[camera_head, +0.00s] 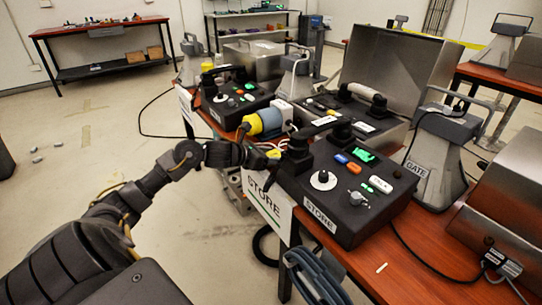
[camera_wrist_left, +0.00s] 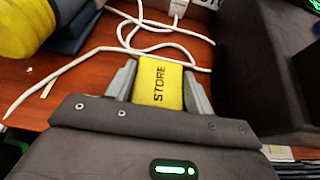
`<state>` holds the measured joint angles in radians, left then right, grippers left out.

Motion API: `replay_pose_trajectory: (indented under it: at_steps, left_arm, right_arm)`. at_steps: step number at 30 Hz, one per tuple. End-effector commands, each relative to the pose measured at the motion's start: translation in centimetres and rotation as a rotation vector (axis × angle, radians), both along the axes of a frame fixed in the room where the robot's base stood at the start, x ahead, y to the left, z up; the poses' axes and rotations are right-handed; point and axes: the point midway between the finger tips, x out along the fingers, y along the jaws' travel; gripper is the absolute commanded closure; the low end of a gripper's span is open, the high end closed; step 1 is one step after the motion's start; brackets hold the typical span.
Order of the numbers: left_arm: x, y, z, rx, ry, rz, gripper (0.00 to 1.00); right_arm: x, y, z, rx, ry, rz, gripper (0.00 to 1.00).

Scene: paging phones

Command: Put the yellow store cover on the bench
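The yellow store cover (camera_wrist_left: 158,82), marked STORE, sits between the two fingers of my left gripper (camera_wrist_left: 160,88) in the left wrist view. Both fingers press against its sides. In the head view the left gripper (camera_head: 264,155) is over the near left edge of the bench (camera_head: 352,262), and a bit of the yellow cover (camera_head: 273,153) shows at its tip. The black STORE box (camera_head: 345,190) stands on the bench just right of the gripper. Whether the cover touches the bench top is hard to tell. My right gripper is not in view.
A yellow and blue cylinder (camera_head: 262,123) lies beyond the gripper. White cable (camera_wrist_left: 140,40) loops over the wood close to the cover. Another black box (camera_head: 235,98), an open metal case (camera_head: 398,65) and a grey GATE unit (camera_head: 438,155) crowd the bench.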

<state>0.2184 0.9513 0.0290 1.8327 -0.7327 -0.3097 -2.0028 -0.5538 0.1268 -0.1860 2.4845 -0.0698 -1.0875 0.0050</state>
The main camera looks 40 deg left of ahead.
Motion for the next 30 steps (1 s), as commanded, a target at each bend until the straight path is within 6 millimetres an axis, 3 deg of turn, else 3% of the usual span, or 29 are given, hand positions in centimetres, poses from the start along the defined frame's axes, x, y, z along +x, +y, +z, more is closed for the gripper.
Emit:
replay_pose_trajectory:
  at_steps: [1,5,18,30]
  left_arm:
    - [0.0,0.0,0.0,0.000,0.000,0.000,0.41]
    - [0.0,0.0,0.0,0.000,0.000,0.000,0.26]
    - [0.0,0.0,0.4,0.000,0.000,0.000,0.26]
    - [-6.3,1.9,2.7,0.002,0.006,0.000,0.26]
  right_arm:
    - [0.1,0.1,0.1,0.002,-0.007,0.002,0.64]
    - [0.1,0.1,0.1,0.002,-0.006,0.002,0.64]
    - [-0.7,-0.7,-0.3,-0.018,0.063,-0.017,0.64]
    - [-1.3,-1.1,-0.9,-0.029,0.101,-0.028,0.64]
